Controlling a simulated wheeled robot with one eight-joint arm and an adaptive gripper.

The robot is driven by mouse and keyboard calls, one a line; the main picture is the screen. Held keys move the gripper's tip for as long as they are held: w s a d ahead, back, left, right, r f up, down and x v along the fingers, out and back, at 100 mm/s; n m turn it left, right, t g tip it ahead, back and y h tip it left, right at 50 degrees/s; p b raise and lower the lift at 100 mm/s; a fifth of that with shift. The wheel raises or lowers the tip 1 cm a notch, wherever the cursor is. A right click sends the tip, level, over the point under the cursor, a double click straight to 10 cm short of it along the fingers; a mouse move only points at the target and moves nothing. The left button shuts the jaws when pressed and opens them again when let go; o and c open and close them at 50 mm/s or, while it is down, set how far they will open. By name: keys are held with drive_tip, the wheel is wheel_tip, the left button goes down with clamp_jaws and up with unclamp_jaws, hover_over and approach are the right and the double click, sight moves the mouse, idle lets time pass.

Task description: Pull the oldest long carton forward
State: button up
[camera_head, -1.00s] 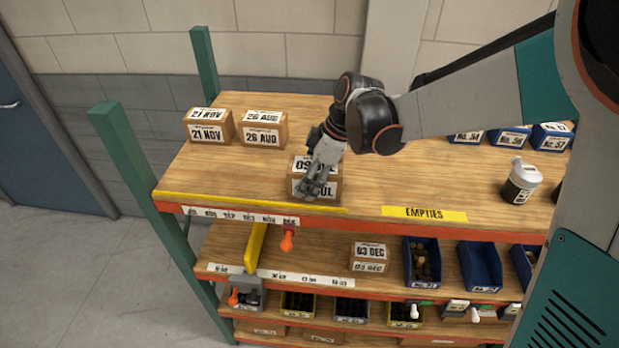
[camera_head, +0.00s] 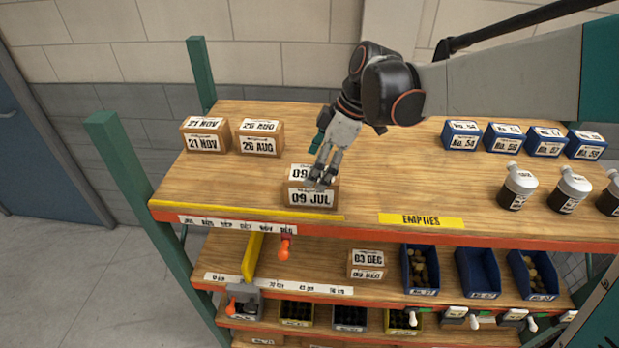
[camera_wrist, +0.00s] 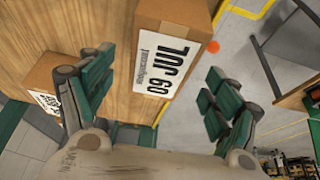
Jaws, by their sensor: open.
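A carton labelled 09 JUL (camera_head: 312,198) stands at the front of the top shelf, close behind the yellow edge line. My gripper (camera_head: 322,178) is just above and behind it, fingers pointing down, partly covering its top label. In the wrist view my gripper (camera_wrist: 155,95) is open, with the 09 JUL carton (camera_wrist: 170,50) showing between and beyond the fingers; I cannot tell whether they touch it. Cartons labelled 21 NOV (camera_head: 205,137) and 26 AUG (camera_head: 259,138) stand farther back on the left of the same shelf.
A 03 DEC carton (camera_head: 367,264) sits on the shelf below. A yellow EMPTIES strip (camera_head: 422,219) marks the front. Bare wood surrounds the 09 JUL carton.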

drive_tip(key=shift+v, duration=2.2)
drive_tip(key=shift+s, duration=0.1)
drive_tip(key=shift+s+d+r+m, duration=0.1)
drive_tip(key=shift+s+d+m, duration=0.1)
drive_tip(key=shift+d+m, duration=0.1)
drive_tip(key=s+d+f+m+t+h, duration=0.2)
drive_tip(key=s+d+m+t+h, duration=0.35)
drive_tip(key=s+d+m, duration=1)
wheel_tip(320, 180, down, 26)
drive_tip(key=s+t+y+b, duration=0.1)
drive_tip(key=s+b, duration=0.2)
drive_tip(key=b, duration=2.2)
drive_tip(key=shift+a+m+b, duration=0.35)
drive_tip(key=shift+a, duration=0.1)
